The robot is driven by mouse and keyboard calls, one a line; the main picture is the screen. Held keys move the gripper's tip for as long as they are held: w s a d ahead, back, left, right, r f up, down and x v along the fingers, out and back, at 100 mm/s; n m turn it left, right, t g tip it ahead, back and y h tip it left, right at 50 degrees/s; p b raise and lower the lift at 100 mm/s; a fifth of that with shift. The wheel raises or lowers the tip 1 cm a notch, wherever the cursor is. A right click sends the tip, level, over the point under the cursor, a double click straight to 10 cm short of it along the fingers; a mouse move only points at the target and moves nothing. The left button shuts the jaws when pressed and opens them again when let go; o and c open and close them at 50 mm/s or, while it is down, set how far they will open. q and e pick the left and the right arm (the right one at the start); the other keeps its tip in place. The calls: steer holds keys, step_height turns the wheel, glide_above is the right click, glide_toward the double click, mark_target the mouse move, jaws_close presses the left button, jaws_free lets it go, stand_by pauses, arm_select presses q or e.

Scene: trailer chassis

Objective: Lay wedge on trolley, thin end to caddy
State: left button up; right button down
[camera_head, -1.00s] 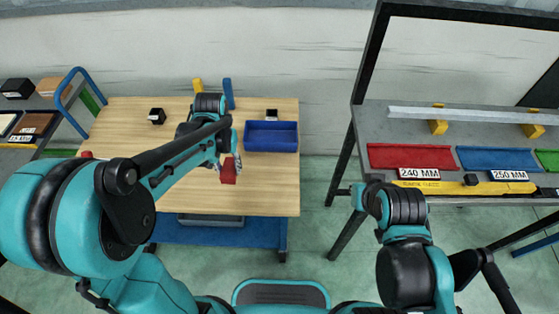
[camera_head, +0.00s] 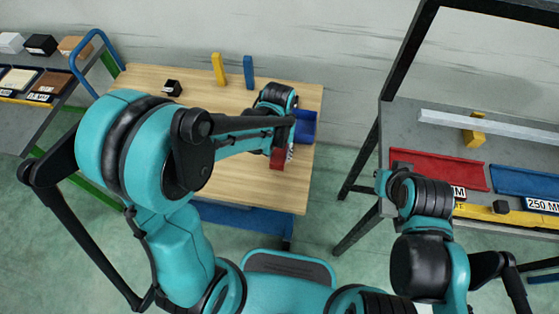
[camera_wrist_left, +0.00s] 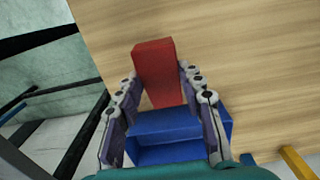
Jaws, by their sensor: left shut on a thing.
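My left gripper (camera_head: 281,150) is shut on the red wedge (camera_head: 277,159) over the right part of the wooden-topped trolley (camera_head: 225,180). In the left wrist view the wedge (camera_wrist_left: 156,75) lies between the two fingers, with a broad end face away from the caddy. Its other end points toward the blue caddy (camera_wrist_left: 170,122) and stops close to its rim. I cannot tell whether the wedge touches the trolley top. The caddy (camera_head: 307,124) is partly hidden by my left arm in the head view. My right gripper is mostly hidden by its own arm near the right bench.
A yellow post (camera_head: 219,69), a blue post (camera_head: 249,72) and a small black block (camera_head: 171,88) stand on the trolley's far side. A grey bench with a red bin (camera_head: 440,168) and a blue bin (camera_head: 525,182) is at right. Shelves with boxes are at left.

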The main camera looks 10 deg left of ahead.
mark_target(279, 155)
arm_select(q)
steer(key=shift+w+f, duration=0.3)
steer(key=shift+f, duration=0.15)
steer(key=shift+f+b, duration=0.95)
steer(key=shift+f, duration=0.8)
steer(key=shift+f, duration=0.1)
steer(key=o, duration=1.2)
